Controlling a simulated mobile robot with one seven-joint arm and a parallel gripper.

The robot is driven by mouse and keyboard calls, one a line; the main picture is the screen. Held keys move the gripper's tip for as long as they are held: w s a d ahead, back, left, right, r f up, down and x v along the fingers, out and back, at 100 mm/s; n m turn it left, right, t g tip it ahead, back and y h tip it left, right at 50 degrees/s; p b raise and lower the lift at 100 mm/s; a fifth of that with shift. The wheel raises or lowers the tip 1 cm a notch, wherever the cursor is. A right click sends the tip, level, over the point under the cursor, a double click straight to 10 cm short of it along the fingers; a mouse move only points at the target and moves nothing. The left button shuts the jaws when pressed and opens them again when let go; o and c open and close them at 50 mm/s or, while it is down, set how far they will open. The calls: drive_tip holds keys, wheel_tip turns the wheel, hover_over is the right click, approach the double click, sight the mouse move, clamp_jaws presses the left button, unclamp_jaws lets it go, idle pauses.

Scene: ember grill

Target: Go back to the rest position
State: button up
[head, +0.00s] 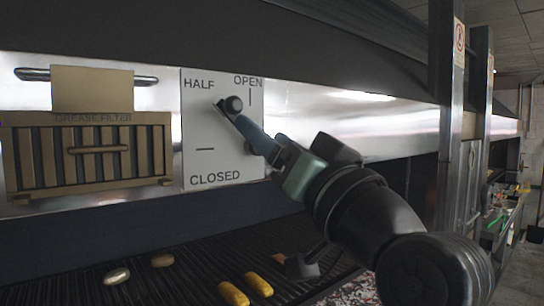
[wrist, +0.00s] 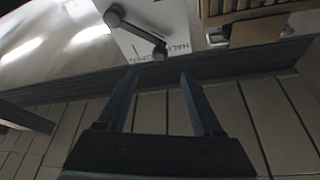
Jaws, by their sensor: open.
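A white panel (head: 208,135) is marked HALF, OPEN and CLOSED, and part of it shows in the wrist view (wrist: 175,18). A dark lever is on it; its round knob (head: 233,104) is near the top, between the HALF and OPEN labels. The lever also shows in the wrist view (wrist: 136,33). My gripper (head: 242,124) is in front of the panel and partly hides the lever. In the wrist view my gripper (wrist: 160,76) has its fingers apart with nothing between them. The knob shows just beyond the fingertips; I cannot tell if they touch.
A grease filter (head: 40,150) is left of the panel. Below, the grill grate (head: 70,285) holds several food pieces, including yellow ones (head: 233,293). A metal post (head: 450,130) stands to the right. A dark hood edge (head: 200,45) runs above.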

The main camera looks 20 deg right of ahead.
drive_tip(key=shift+s, duration=0.3)
drive_tip(key=s+a+r+n+t+h, duration=0.1)
drive_tip(key=s+a+t+h, duration=0.3)
drive_tip(key=s+a, duration=0.8)
drive_tip(key=shift+s+a+r+n+t+h, duration=0.35)
drive_tip(key=shift+a+t, duration=0.25)
drive_tip(key=shift+t, duration=0.2)
idle(2.6)
